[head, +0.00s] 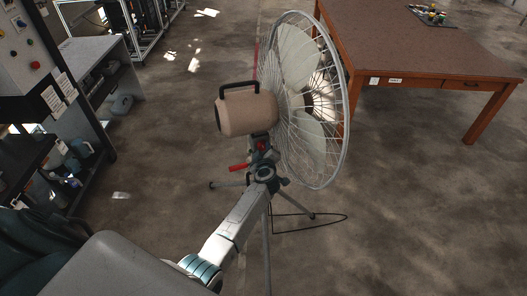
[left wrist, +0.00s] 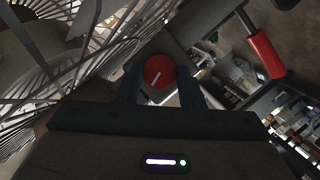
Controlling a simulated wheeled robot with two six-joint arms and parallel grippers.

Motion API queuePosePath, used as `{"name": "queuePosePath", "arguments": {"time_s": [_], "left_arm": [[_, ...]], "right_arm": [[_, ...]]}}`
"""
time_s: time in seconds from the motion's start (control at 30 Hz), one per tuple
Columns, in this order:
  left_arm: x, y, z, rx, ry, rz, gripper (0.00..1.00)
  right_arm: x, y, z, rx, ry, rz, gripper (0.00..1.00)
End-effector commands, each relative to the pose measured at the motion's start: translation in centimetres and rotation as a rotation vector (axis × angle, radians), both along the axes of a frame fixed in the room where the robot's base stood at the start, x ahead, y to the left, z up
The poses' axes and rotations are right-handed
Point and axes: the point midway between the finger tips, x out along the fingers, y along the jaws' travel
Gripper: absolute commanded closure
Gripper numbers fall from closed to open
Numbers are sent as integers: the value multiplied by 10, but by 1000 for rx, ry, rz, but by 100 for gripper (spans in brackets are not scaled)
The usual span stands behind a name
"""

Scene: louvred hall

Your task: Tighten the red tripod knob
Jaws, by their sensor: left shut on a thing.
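The red tripod knob (left wrist: 159,73) shows as a round red disc with a white line across its face in the left wrist view. My left gripper (left wrist: 160,88) is shut on it, with a dark finger on each side. In the head view my left gripper (head: 262,160) is at the top of the tripod, just under the fan's motor housing, and a small red bit of the knob (head: 261,146) shows there. A red-gripped handle (head: 238,168) sticks out to the left of the tripod head; it also shows in the left wrist view (left wrist: 265,55). My right gripper is not in view.
A large caged fan (head: 303,100) with a beige motor housing (head: 247,114) stands on the tripod, whose legs (head: 228,184) spread on the floor. A brown table (head: 420,50) is at right, shelves (head: 95,65) at left.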

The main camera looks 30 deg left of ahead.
Motion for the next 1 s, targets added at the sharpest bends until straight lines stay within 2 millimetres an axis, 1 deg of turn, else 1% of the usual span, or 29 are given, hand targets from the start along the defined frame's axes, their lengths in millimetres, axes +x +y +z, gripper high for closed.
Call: {"name": "queuePosePath", "arguments": {"time_s": [0.2,0.4,0.6,1.0], "left_arm": [[1,-1,0,107,112,0,89],[1,-2,1,173,179,0,89],[1,-2,1,207,211,-1,89],[1,-1,1,217,220,0,89]], "right_arm": [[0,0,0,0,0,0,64],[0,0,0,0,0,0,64],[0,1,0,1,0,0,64],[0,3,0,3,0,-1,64]]}}
